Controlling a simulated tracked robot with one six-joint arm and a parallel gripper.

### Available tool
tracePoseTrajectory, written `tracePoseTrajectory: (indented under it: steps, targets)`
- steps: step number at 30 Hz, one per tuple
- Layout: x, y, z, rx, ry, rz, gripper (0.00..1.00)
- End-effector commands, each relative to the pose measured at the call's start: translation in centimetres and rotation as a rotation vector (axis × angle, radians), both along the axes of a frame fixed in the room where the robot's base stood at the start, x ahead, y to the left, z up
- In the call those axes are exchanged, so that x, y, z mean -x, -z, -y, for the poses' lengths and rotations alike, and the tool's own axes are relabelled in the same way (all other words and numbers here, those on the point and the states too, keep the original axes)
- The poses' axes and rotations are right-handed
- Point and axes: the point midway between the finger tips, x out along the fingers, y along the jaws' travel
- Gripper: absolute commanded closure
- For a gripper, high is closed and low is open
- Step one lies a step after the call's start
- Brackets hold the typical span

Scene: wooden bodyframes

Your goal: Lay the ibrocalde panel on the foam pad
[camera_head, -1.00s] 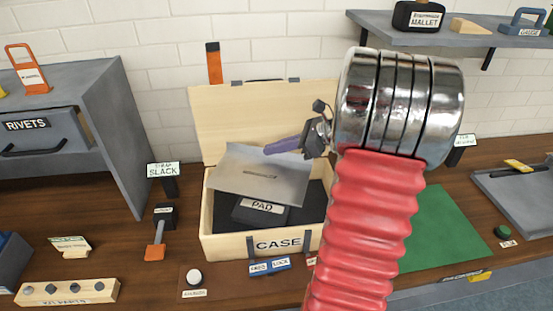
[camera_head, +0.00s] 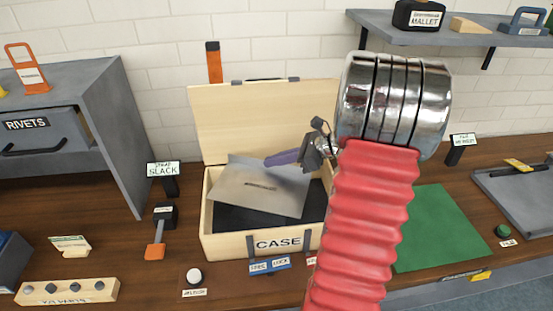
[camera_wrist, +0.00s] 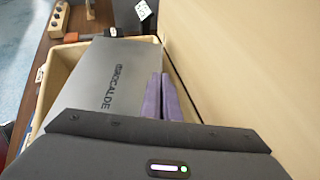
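The ibrocalde panel (camera_head: 255,190), a thin grey sheet with its name printed on it, is over the open case (camera_head: 210,243), tilted in the head view. The panel also fills the middle of the wrist view (camera_wrist: 110,80). My gripper (camera_head: 280,158) has its purple fingers shut on the panel's back edge, beside the raised lid. The fingers show close together in the wrist view (camera_wrist: 163,98). The foam pad is hidden under the panel. Only dark case interior shows in front of the panel. I cannot tell whether the panel touches the pad.
The case's raised lid (camera_head: 262,115) stands close behind my gripper. A strap slack sign (camera_head: 163,170) and an orange-ended tool (camera_head: 157,240) are to the left. A blue latch block (camera_head: 269,266) lies in front. A green mat (camera_head: 440,225) is at right.

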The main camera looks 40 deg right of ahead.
Motion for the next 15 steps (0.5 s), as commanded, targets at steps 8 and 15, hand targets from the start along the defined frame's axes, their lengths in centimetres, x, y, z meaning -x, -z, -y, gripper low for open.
tracePoseTrajectory:
  steps: [8, 15]
  targets:
    - [0.01, 0.55, 0.00, -0.001, 0.000, 0.001, 1.00]
    - [0.03, 0.61, 0.02, 0.000, 0.001, 0.000, 0.90]
